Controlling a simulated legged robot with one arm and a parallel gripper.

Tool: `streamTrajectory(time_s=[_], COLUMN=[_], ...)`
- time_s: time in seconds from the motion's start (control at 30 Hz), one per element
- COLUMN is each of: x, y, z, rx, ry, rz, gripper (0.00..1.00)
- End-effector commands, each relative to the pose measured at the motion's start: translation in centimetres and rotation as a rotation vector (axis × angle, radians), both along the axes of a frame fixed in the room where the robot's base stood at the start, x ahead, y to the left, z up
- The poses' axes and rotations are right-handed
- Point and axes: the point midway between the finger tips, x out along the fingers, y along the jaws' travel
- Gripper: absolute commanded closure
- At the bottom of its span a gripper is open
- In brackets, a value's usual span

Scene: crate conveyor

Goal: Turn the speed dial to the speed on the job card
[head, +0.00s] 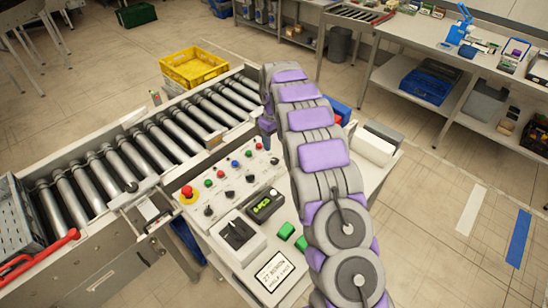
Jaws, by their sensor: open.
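A control panel (218,180) stands beside the roller conveyor. It carries several small black knobs (208,211), coloured buttons, and a larger black square control (236,232) on a white box. I cannot tell which one is the speed dial. A small black display (264,205) shows lit yellow-green digits, too small to read surely. A white job card (275,272) with a black border lies at the panel's front; its print is not clearly legible. My grey and purple arm reaches over the panel's right side. My gripper (267,126) shows only partly at its far end, open, above the panel's back edge.
A red emergency button (187,193) sits at the panel's left corner. Green blocks (286,231) lie near the card. A yellow crate (194,67) stands beyond the conveyor (150,148). A grey crate (18,222) is at left. Open floor lies to the right.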

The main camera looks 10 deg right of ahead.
Motion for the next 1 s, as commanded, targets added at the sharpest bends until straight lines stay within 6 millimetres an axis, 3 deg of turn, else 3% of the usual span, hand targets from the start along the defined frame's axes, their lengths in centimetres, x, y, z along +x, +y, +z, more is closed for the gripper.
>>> streamTrajectory(time_s=[0.2, 0.4, 0.6, 0.9, 1.0], x=[-0.1, -0.1, 0.0, 0.0, 0.0], y=[0.0, 0.0, 0.0, 0.0, 0.0], z=[-4.6, -7.5, -8.9, -9.1, -9.1], rx=[0.000, -0.001, -0.001, 0.000, 0.000], ry=[0.005, 0.003, -0.001, -0.001, -0.001], rz=[0.000, 0.000, 0.000, 0.000, 0.000], gripper=[0.39, 0.39, 0.39, 0.39, 0.48])
